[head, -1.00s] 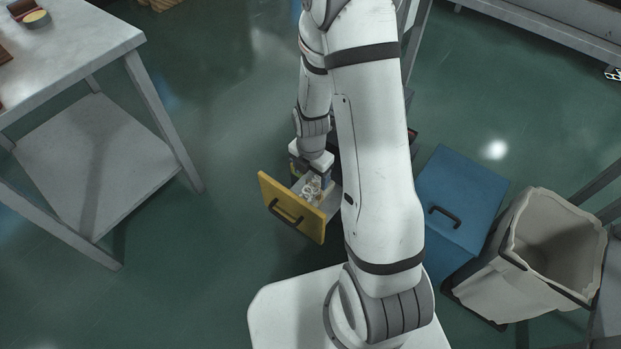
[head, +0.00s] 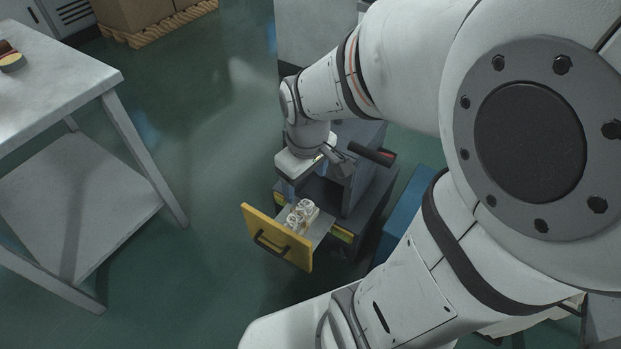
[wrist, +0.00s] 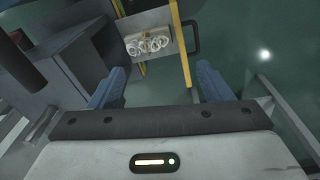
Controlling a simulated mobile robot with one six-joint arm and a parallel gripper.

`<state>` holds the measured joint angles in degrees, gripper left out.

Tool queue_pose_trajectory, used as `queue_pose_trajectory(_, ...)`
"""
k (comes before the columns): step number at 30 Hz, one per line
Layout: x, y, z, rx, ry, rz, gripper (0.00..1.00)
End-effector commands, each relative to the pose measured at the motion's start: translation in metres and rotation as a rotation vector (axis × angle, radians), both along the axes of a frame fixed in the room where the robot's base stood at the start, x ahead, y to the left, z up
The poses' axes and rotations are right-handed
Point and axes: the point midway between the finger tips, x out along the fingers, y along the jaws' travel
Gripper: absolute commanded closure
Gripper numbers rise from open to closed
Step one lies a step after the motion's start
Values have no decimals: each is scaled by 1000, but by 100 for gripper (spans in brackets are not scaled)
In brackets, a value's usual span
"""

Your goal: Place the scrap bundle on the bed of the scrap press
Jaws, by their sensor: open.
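The scrap bundle (head: 302,213) is a cluster of pale, ring-shaped pieces. It rests on the light bed (head: 322,226) of a pulled-out drawer with a yellow front (head: 277,238) and a black handle. The drawer comes out of the dark grey machine, which looks like the scrap press (head: 362,205). In the wrist view the bundle (wrist: 147,45) lies on the bed beyond my fingertips, clear of both. My gripper (wrist: 160,85) is open with nothing between its blue fingers. In the head view my gripper (head: 312,182) is above and behind the bundle, its fingers partly hidden.
A lever with a red and black grip (head: 372,154) sticks out of the machine. A blue box (head: 408,212) stands to its right, partly behind my arm. A metal table (head: 60,85) is at the left. The floor between table and drawer is clear.

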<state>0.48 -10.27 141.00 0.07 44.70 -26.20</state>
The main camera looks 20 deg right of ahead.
Motion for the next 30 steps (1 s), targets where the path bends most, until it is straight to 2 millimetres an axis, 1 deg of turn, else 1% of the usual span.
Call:
queue_pose_trajectory(1, -10, 0, 10, 8, -12, -98, 27)
queue_pose_trajectory(4, -25, 0, 23, 25, -17, -275, 27)
queue_pose_trajectory(6, -33, 0, 28, 33, -19, -361, 27)
queue_pose_trajectory(9, -39, 2, 32, 39, -19, -430, 27)
queue_pose_trajectory(13, -41, 3, 33, 41, -19, -452, 27)
queue_pose_trajectory(30, -40, 3, 33, 41, -19, -448, 27)
